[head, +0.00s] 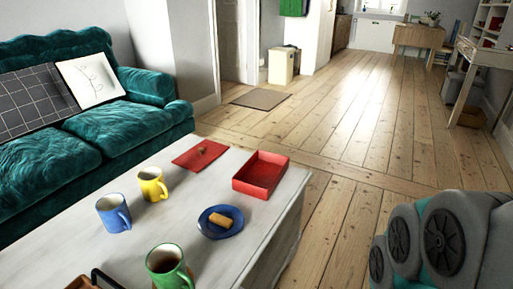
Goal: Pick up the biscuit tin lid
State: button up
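A flat red piece (189,158) that looks like the biscuit tin lid lies on the pale table, near its far edge. A small brown thing (202,150) is on top of it; I cannot tell whether this is a knob or a biscuit. An open red box with low walls (262,187), which looks like the tin, stands to its right near the table's right edge. The box and the flat piece are apart. My gripper is not in view; only grey and teal links of my arm show at the lower right.
The whitish table (225,262) also holds a blue mug (112,213), a yellow mug (150,184), a blue plate (212,231) with a biscuit (227,219), and a green mug (168,262) with drink. A teal sofa (40,170) stands left. Floorboards (345,130) to the right are clear.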

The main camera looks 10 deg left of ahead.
aim_at(195, 159)
jog(key=u, duration=0.45)
jog(key=i+l+u, duration=0.3)
jog(key=u, duration=0.15)
jog(key=i+l+u, duration=0.35)
jog(key=u, duration=0.15)
jog(key=i+l, duration=0.2)
jog(key=l, duration=0.15)
jog(key=i+l, duration=0.15)
jog(key=l, duration=0.2)
jog(key=i+l+u, duration=0.1)
jog(key=l, duration=0.25)
jog(key=i, duration=0.1)
